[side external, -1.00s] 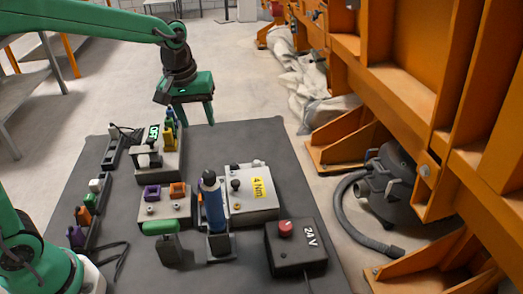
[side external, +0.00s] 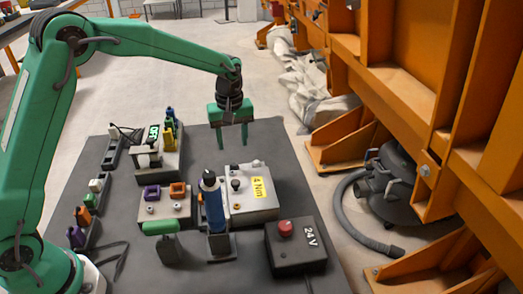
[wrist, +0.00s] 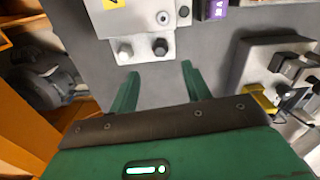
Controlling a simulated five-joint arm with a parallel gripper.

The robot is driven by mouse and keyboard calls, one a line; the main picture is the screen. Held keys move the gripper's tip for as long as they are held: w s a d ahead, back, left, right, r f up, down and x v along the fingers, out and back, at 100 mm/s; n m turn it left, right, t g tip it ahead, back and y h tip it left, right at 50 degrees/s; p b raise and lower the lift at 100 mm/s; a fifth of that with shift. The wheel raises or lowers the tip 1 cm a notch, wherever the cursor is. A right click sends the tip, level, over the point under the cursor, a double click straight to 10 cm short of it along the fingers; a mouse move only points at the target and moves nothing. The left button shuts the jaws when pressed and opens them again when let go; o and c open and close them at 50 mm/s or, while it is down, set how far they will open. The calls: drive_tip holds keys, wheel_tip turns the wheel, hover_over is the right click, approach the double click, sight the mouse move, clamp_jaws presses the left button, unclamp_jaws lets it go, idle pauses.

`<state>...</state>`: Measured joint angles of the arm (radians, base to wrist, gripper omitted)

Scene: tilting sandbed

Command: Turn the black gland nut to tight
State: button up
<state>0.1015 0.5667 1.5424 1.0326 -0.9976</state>
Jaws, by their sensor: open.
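The black gland nut (wrist: 160,47) sits at the edge of the grey box in the wrist view, beside a paler grey gland nut (wrist: 125,50). In the side external view the black nut (side external: 233,168) is small, on the far edge of the box (side external: 262,205) with the yellow 4 Nm label. My gripper (side external: 232,146) is open and empty, pointing down behind that edge. In the wrist view its fingertips (wrist: 160,70) are apart, with the black nut beyond the gap between them. The fingers do not appear to touch it.
A blue-handled tool (side external: 213,205) stands upright in a holder in front of the box. A 24V box (side external: 295,250) with a red button is at the front right. Blocks with coloured parts (side external: 165,206) lie to the left. The mat behind the grey box is clear.

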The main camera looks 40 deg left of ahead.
sight(234, 164)
drive_tip(key=shift+f, duration=0.15)
drive_tip(key=shift+f, duration=3.75)
drive_tip(key=c, duration=1)
